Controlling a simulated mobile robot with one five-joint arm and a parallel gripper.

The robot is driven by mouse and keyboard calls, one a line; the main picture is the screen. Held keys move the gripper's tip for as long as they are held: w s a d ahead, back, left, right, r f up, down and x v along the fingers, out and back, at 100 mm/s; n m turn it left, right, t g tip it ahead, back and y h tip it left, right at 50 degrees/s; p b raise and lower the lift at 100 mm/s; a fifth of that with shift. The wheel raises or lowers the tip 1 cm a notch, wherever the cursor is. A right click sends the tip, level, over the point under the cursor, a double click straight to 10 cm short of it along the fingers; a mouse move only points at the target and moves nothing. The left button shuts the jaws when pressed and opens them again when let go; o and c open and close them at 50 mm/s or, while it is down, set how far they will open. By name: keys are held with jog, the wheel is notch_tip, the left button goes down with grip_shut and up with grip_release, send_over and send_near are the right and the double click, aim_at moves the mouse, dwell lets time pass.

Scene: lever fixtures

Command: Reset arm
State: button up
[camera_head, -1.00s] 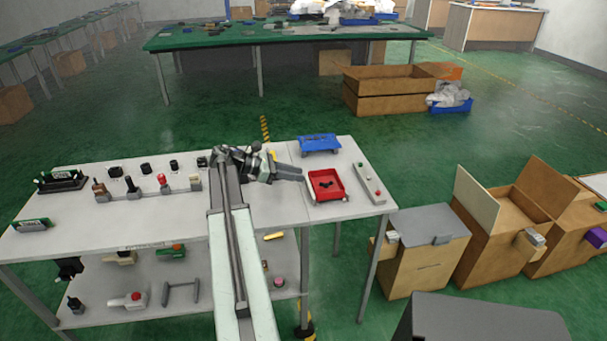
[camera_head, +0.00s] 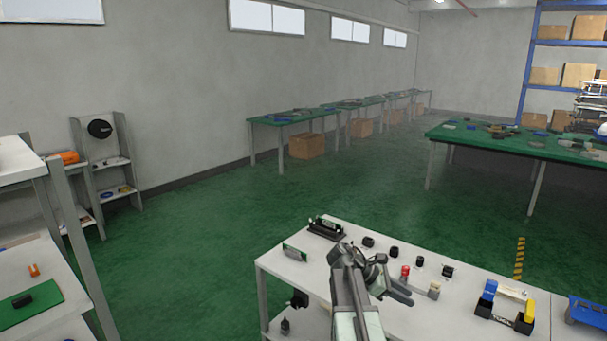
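My gripper (camera_head: 401,291) is low in the picture, above the white workbench (camera_head: 463,311). Its fingers point right, and the gap between them is too small to read. No object shows clearly between them. A row of small fixtures stands along the bench behind it: black knobs (camera_head: 394,252) and a red-topped lever (camera_head: 405,272), which is close to my gripper in the picture. A beige-based piece (camera_head: 433,289) shows just right of the fingers. My arm hides part of the row, including some of the levers.
A black, yellow and blue fixture (camera_head: 506,312) and a blue stand (camera_head: 588,312) are on the bench to the right. A black holder (camera_head: 327,229) and a green card (camera_head: 295,252) are at its left end. Green floor to the left is clear, up to grey shelving (camera_head: 108,160).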

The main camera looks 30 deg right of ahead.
jog(key=w+a+f+t+y+p, duration=0.1)
jog(key=w+a+t+p, duration=0.35)
jog(key=a, duration=1.05)
jog(key=a+f+m+y, duration=0.1)
jog(key=a+m+y, duration=0.1)
jog(key=a, duration=0.8)
jog(key=w+a+f+m+t+y, duration=0.1)
jog(key=a+m, duration=0.4)
jog(key=a, duration=0.5)
jog(key=a+f+m+y+b, duration=0.1)
jog(key=a+f+m+y, duration=0.2)
jog(key=a, duration=0.7)
jog(key=shift+w+m+y, duration=0.25)
jog(key=shift+m+y, duration=0.25)
jog(key=shift+y, duration=0.7)
jog(key=shift+t, duration=0.25)
